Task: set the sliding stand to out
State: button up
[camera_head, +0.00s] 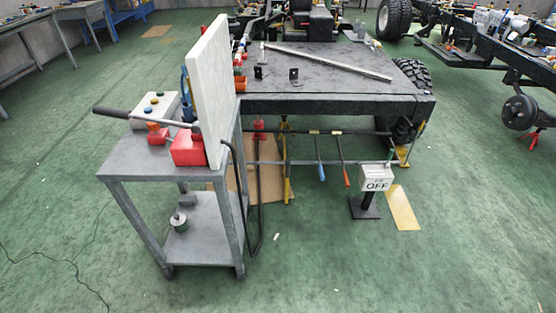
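A small stand (364,207) with a black foot and short black post is on the green floor at the right front of the dark workbench. A white box (376,173) sits on top of it, with a label reading "OFF" and smaller print above that I cannot read. Nothing in view is marked "out" or plainly labelled as the sliding stand, so I cannot tell for sure that this is it. It is upright, close to the bench's right leg. My gripper is not in view.
A grey two-shelf cart (135,158) at left carries a red block (187,150), a long-handled lever (140,116) and an upright pale panel (210,90). The dark workbench (330,75) is behind. A yellow plate (403,208) lies right of the stand. The front right floor is clear.

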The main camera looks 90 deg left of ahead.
aim_at(284, 123)
jog(key=u, duration=0.8)
jog(key=i, duration=0.2)
jog(key=u, duration=2.45)
jog(key=i, duration=1.7)
jog(key=z, duration=0.25)
